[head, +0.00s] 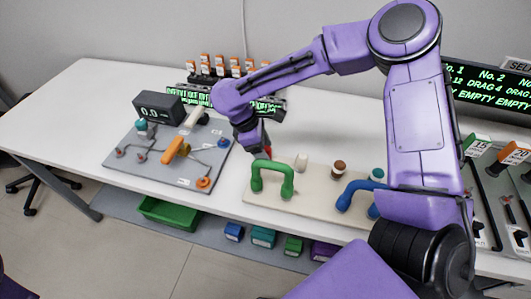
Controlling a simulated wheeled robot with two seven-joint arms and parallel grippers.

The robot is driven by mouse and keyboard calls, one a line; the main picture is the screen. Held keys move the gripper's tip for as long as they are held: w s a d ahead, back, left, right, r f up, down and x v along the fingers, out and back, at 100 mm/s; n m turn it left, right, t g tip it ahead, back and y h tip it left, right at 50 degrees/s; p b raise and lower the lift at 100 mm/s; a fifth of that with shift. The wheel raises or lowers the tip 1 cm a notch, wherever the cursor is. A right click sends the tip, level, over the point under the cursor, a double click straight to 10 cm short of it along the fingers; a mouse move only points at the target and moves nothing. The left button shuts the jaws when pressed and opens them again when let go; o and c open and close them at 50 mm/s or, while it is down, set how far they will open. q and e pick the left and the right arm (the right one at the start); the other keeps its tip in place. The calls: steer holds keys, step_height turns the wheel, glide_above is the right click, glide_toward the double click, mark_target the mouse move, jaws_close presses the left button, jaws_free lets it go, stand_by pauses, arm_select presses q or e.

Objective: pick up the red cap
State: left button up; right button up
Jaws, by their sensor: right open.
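My right gripper (264,153) hangs low over the back left of a beige board (315,207), behind a green arched handle (271,178). It is open; its fingers are small and partly hidden by my purple wrist. A small red patch (268,151) shows right at the fingertips, probably the red cap. Most of it is hidden, and I cannot tell whether the fingers touch it. My left gripper is out of view.
A white piece (301,162), a brown cap (339,168) and a blue handle (352,193) stand on the board to the right. A grey panel (140,165) with an orange handle (175,150) lies to the left. The table's left end is clear.

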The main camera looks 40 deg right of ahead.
mark_target(269, 147)
steer(key=shift+d+f, duration=0.15)
steer(key=shift+f, duration=0.1)
steer(key=shift+s, duration=0.1)
steer(key=c, duration=1.1)
steer(key=shift+r, duration=0.15)
steer(key=shift+r, duration=0.2)
step_height(269, 147, up, 3)
steer(key=shift+f, duration=0.1)
steer(key=s+a+r, duration=0.4)
steer(key=a+r, duration=0.5)
steer(key=a, duration=0.4)
steer(key=shift+a+r, duration=0.35)
